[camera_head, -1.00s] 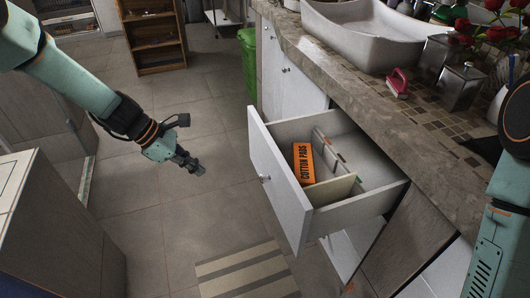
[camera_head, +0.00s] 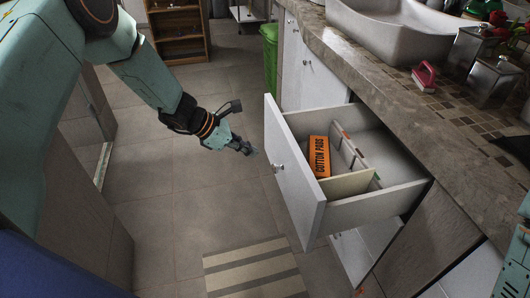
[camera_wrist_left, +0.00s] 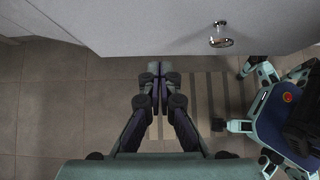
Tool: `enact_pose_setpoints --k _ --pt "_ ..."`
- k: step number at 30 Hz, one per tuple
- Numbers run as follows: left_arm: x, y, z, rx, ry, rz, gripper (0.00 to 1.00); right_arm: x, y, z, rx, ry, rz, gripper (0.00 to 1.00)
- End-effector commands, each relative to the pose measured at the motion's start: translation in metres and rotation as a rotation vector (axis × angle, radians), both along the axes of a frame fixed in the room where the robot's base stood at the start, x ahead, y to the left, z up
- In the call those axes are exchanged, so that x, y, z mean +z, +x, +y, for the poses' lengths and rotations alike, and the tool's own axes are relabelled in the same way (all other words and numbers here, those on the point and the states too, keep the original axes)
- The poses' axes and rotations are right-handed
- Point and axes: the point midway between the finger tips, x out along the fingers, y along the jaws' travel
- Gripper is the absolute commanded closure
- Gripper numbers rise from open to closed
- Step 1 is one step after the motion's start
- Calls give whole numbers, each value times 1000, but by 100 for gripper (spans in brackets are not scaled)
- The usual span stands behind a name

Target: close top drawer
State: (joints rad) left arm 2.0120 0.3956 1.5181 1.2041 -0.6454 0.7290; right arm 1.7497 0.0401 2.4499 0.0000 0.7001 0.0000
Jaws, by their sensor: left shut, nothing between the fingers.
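The top drawer (camera_head: 297,180) stands pulled out from the counter, with a white front and a round metal knob (camera_head: 278,168). An orange box of cotton pads (camera_head: 319,157) and thin dividers are inside it. My left gripper (camera_head: 248,149) is shut and empty, in front of the drawer front and a little to the left of it, apart from it. In the left wrist view the shut fingers (camera_wrist_left: 159,72) point toward the white drawer front (camera_wrist_left: 130,22), with the knob (camera_wrist_left: 219,38) to their right. My right gripper is not in view; only part of my right arm shows at the right edge.
A lower drawer (camera_head: 362,245) also stands partly out below. A striped mat (camera_head: 255,268) lies on the tiled floor. The floor left of the drawer is clear.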

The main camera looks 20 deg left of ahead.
Motion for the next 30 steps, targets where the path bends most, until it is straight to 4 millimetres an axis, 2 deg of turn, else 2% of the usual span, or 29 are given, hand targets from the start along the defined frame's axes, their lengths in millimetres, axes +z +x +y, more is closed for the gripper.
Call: enact_pose_setpoints --k 1,6,9,30 --pt "-9 4 -7 -5 2 1 100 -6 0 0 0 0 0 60" --pt "-4 18 -29 -5 1 -2 100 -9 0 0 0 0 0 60" --pt "-4 22 -35 -4 0 -1 100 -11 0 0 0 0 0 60" --pt "-3 24 -45 -3 0 0 100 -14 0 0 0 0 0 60"
